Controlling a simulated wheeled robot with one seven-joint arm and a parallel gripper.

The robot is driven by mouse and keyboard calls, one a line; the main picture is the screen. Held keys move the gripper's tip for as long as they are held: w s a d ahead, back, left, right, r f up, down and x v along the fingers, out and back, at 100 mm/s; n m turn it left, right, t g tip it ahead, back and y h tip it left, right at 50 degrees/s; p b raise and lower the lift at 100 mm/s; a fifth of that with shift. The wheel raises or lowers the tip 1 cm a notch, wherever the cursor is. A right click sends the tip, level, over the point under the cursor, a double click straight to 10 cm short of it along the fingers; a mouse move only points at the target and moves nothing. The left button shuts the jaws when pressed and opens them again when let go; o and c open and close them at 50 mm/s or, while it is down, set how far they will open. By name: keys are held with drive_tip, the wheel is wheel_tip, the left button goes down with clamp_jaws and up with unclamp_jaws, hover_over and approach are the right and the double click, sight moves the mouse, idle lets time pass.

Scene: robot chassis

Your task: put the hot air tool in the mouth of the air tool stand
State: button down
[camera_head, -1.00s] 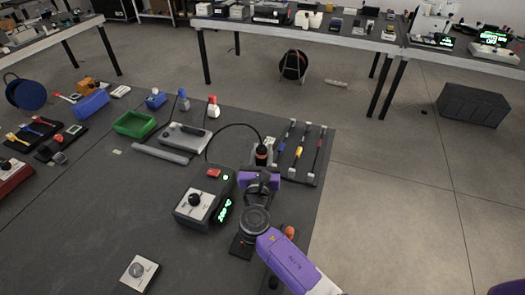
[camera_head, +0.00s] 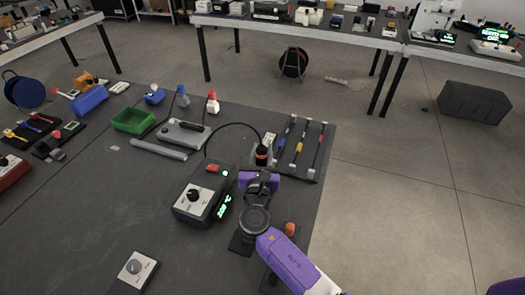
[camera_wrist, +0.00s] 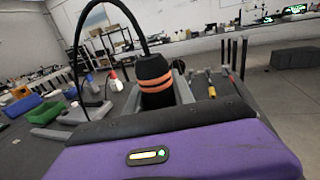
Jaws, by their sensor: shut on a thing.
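The hot air tool (camera_head: 262,153) has a black handle with orange bands, and a black cable arcs from its top. In the wrist view the tool (camera_wrist: 154,78) stands roughly upright just beyond the purple hand. My gripper (camera_head: 261,166) is shut on the tool, though its fingertips are largely hidden by the hand. Light grey parts show close behind and beside the tool; they may be the air tool stand (camera_head: 270,139) or my fingers, I cannot tell which. The stand's mouth is not clearly visible, and I cannot tell whether the tool touches it.
A dark control station (camera_head: 201,200) with a knob and green digits stands left of my arm. A rack (camera_head: 301,150) of several slim tools lies close right of the hot air tool. A grey bar (camera_head: 158,149) and a green bin (camera_head: 133,120) are farther left. The front-left table is mostly clear.

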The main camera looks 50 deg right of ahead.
sight(260, 156)
drive_tip(key=shift+f+b, duration=0.5)
drive_tip(key=shift+f, duration=0.2)
drive_tip(key=c, duration=1)
unclamp_jaws()
drive_tip(key=shift+s+a, duration=0.1)
drive_tip(key=v, duration=0.7)
drive_tip(key=shift+a+b, duration=0.25)
drive_tip(key=shift+b, duration=0.2)
drive_tip(key=shift+s+r, duration=0.15)
wheel_tip(260, 156, up, 8)
drive_tip(key=p, duration=0.8)
drive_tip(key=shift+f, duration=0.2)
drive_tip(key=shift+r+p, duration=0.85)
drive_tip(key=shift+r, duration=0.3)
